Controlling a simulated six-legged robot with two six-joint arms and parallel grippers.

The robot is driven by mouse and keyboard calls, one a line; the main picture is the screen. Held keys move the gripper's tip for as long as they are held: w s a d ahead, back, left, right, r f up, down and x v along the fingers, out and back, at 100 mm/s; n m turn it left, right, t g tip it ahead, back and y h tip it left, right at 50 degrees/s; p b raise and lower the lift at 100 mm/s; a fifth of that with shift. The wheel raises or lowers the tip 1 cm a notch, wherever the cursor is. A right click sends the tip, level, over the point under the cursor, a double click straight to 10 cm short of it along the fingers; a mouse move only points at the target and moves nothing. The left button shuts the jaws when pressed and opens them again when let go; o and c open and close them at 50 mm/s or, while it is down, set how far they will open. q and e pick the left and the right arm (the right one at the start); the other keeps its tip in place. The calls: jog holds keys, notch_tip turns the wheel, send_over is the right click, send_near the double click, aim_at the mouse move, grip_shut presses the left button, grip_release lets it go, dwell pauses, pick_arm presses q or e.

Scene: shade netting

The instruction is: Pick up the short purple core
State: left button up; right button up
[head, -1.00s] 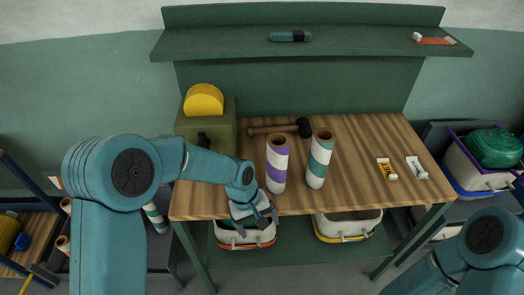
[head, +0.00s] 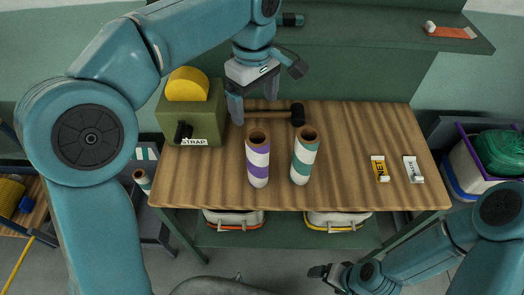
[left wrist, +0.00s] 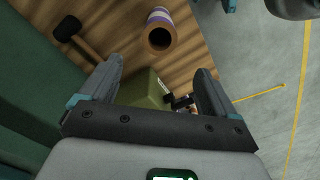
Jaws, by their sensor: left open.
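The purple-and-white striped core (head: 258,165) stands upright on the wooden table (head: 215,187), its brown tube end facing up. It also shows at the top of the left wrist view (left wrist: 160,24), beyond my fingertips. My left gripper (head: 266,92) is open and empty, raised over the back of the table, behind and above the purple core and apart from it. Its two fingers show in the left wrist view (left wrist: 158,74). A teal-and-white core (head: 304,160) stands just right of the purple one. My right gripper (head: 328,272) is low in front of the table; its jaw opening is unclear.
A mallet (head: 297,115) lies behind the cores, partly hidden by my left gripper. An olive box labelled STRAP (head: 205,115) with a yellow roll (head: 187,84) stands at the back left. A yellow packet (head: 379,168) and a white one (head: 412,169) lie right. A shelf (head: 380,35) hangs behind.

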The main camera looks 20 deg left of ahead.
aim_at(255, 133)
pick_arm(q)
notch_tip(255, 133, down, 10)
jog(key=shift+f+b, duration=0.15)
jog(key=shift+b, duration=0.15)
jog(key=shift+s+d+f, duration=0.15)
jog(key=shift+s+f, duration=0.2)
jog(key=shift+f, duration=0.05)
jog(key=f, duration=0.3)
jog(key=f+p, duration=0.1)
jog(key=f, duration=0.1)
jog(key=shift+w+d, duration=0.15)
jog(key=shift+w, duration=0.2)
jog(key=shift+s, duration=0.25)
jog(key=shift+w, duration=0.2)
jog(key=c, duration=1)
jog(key=shift+s, duration=0.1)
jog(key=c, duration=0.6)
